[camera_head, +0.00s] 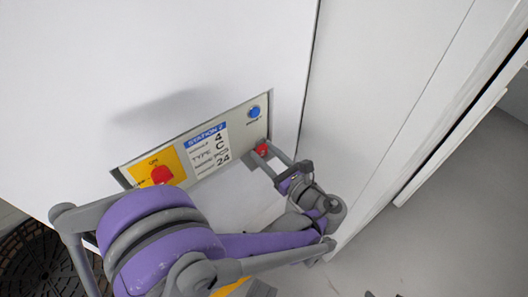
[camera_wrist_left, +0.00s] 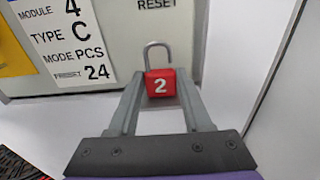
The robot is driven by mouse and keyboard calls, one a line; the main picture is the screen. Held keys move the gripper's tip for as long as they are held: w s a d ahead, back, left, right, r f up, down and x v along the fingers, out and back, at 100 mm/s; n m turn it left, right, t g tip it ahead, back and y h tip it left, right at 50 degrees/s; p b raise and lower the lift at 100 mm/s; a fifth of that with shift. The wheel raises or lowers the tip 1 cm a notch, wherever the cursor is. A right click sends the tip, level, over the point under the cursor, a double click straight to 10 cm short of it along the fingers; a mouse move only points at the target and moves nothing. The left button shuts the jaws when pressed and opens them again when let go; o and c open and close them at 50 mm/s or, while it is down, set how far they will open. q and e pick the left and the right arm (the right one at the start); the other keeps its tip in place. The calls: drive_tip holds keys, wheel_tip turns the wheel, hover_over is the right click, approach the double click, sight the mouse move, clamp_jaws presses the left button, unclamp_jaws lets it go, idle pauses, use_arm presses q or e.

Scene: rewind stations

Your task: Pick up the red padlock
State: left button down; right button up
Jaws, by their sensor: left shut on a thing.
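In the head view the padlock (camera_head: 262,150) is a small red patch between the fingers of my left gripper (camera_head: 264,153), at the panel's lower right corner. I cannot tell whether it touches the panel. My right gripper is not in view.
The station panel (camera_head: 234,139) carries a red knob (camera_head: 162,175) on a yellow plate, a white label (camera_head: 208,151) and a blue button (camera_head: 254,112). White cabinet walls surround it. A dark round woven thing (camera_head: 40,262) is at the lower left. Grey floor (camera_head: 450,220) is clear at right.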

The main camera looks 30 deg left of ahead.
use_arm(q)
wheel_tip(320, 180, up, 18)
drive_tip(key=p, duration=0.5)
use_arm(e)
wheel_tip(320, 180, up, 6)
use_arm(q)
drive_tip(key=shift+f, duration=0.1)
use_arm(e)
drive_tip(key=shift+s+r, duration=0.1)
